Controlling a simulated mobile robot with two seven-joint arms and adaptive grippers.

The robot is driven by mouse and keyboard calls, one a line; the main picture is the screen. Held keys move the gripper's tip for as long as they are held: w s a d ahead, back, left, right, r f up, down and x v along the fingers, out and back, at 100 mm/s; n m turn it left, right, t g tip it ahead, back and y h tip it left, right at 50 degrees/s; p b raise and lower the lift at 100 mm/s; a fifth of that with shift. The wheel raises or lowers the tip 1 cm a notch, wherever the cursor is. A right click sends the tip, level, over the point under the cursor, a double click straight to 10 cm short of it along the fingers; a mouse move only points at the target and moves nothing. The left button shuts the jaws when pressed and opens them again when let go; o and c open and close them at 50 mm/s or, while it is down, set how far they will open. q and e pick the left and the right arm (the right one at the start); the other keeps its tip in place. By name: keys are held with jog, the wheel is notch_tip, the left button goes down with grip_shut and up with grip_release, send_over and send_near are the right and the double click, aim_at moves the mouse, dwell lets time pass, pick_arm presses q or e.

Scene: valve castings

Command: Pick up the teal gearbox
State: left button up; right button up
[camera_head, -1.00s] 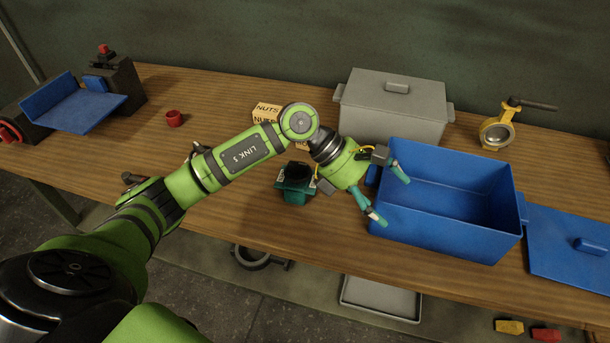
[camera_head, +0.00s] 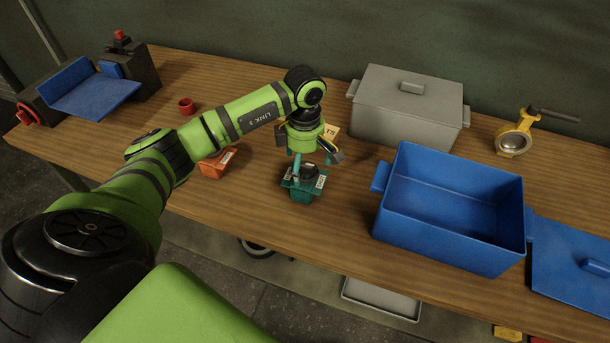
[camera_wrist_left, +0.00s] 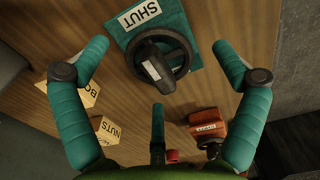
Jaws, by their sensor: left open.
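The teal gearbox (camera_head: 302,190) stands on the wooden bench, left of the blue crate. In the left wrist view the teal gearbox (camera_wrist_left: 182,16) is at the top, with a black handwheel and a "SHUT" label. My left gripper (camera_head: 309,168) points down just above it and partly hides it. In the left wrist view my left gripper (camera_wrist_left: 158,48) is open, its teal fingers spread wide on either side of the handwheel. Nothing is between them in a grip. My right gripper is not in view.
An orange-red labelled casting (camera_head: 217,164) lies left of the gearbox. The open blue crate (camera_head: 440,242) stands to the right, with a grey lidded box (camera_head: 405,122) behind it. Labelled boxes (camera_wrist_left: 106,130) lie near my gripper. Bench in front of the gearbox is clear.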

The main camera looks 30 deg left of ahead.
pick_arm(q)
jog(key=shift+f, duration=0.45)
jog(key=c, duration=1.8)
jog(key=shift+r, duration=0.2)
jog(key=shift+w+r, duration=0.1)
